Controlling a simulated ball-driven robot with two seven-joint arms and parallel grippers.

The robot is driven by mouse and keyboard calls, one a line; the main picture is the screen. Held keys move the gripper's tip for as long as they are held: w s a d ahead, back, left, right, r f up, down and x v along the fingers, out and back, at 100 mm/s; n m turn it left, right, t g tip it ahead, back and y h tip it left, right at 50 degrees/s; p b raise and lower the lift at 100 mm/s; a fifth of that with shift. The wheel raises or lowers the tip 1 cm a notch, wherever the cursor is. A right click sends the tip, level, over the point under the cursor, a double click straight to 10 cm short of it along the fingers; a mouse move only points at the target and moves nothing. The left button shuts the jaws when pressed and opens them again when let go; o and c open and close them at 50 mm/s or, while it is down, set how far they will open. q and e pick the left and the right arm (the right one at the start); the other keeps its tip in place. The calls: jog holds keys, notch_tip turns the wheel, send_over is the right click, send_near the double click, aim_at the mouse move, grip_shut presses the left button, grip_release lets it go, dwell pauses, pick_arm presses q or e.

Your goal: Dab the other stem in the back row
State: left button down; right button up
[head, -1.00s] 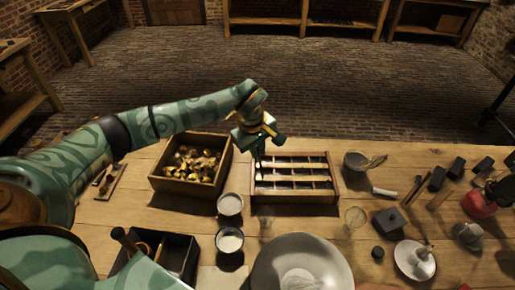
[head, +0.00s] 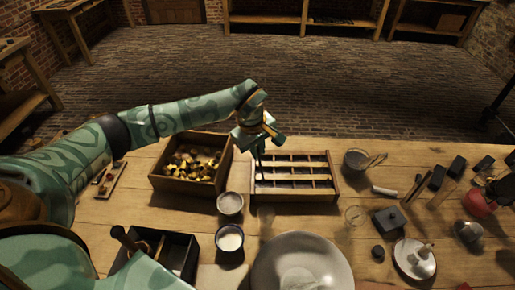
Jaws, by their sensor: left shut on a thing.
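A wooden rack (head: 295,197) with long slats across it stands at the middle of the table. Small dark parts lie between its slats, too small to tell apart as single stems. My left gripper (head: 258,148) is over the rack's back left corner, shut on a thin dark stick (head: 261,169) that points down. The stick's lower end is at the left end of the rack; I cannot tell whether it touches anything there. My right gripper is not in view.
A wooden box (head: 185,187) of brassy pieces stands left of the rack. Two small cups (head: 230,204) and a large pale bowl (head: 270,272) are in front. A pan (head: 355,163) and several dark blocks are to the right. A dark divided box (head: 183,258) is front left.

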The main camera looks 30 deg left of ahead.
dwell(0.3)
pick_arm(q)
jog(key=shift+r+p, duration=2.3)
jog(key=shift+r, duration=0.3)
jog(key=shift+f, duration=0.1)
